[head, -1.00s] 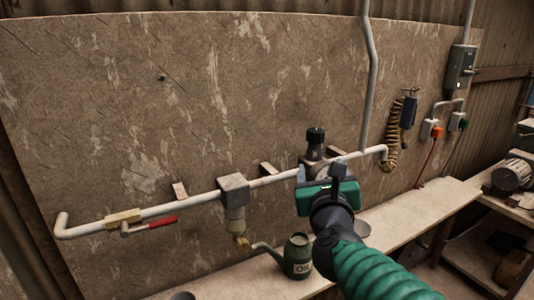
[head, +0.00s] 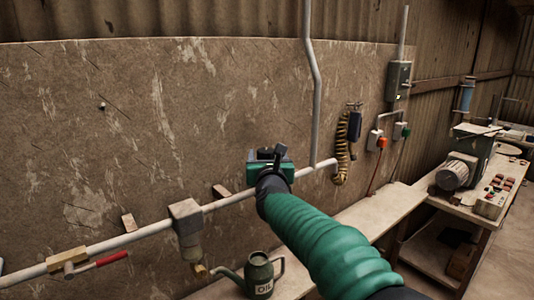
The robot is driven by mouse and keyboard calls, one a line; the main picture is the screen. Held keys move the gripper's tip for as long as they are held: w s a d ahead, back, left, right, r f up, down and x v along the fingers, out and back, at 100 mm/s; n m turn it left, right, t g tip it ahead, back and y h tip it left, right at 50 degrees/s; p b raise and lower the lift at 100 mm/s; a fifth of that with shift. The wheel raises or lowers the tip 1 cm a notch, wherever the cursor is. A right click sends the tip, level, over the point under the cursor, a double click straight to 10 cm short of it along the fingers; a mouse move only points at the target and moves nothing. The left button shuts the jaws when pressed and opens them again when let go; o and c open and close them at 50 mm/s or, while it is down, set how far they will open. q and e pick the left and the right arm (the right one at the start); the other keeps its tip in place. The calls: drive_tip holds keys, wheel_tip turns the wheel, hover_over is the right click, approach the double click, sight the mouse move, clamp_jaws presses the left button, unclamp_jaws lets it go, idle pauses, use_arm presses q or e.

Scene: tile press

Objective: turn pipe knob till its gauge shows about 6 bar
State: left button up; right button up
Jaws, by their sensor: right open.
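A pale pipe (head: 235,199) runs across the wall board in the head view. My right gripper (head: 267,154), green with dark fingers, is open and in front of the pipe's right part, at about the height of the knob. The gripper and the green sleeve of my arm hide the knob and its regulator body, so I cannot tell whether the fingers are around the knob or touching it. The gauge face does not show, and no reading can be seen. My left gripper is not in view.
A filter block (head: 186,213) and a red-handled valve (head: 110,258) sit on the pipe to the left. A green oil can (head: 258,275) stands on the bench below. A coiled hose (head: 342,145) hangs right of the gripper. A machine (head: 463,168) stands at right.

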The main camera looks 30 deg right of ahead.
drive_tip(key=shift+a+r, duration=0.15)
drive_tip(key=shift+a, duration=0.15)
drive_tip(key=shift+c, duration=0.9)
drive_tip(key=shift+d, duration=0.1)
drive_tip(key=c, duration=0.7)
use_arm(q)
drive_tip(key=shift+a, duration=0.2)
use_arm(e)
drive_tip(key=c, duration=0.5)
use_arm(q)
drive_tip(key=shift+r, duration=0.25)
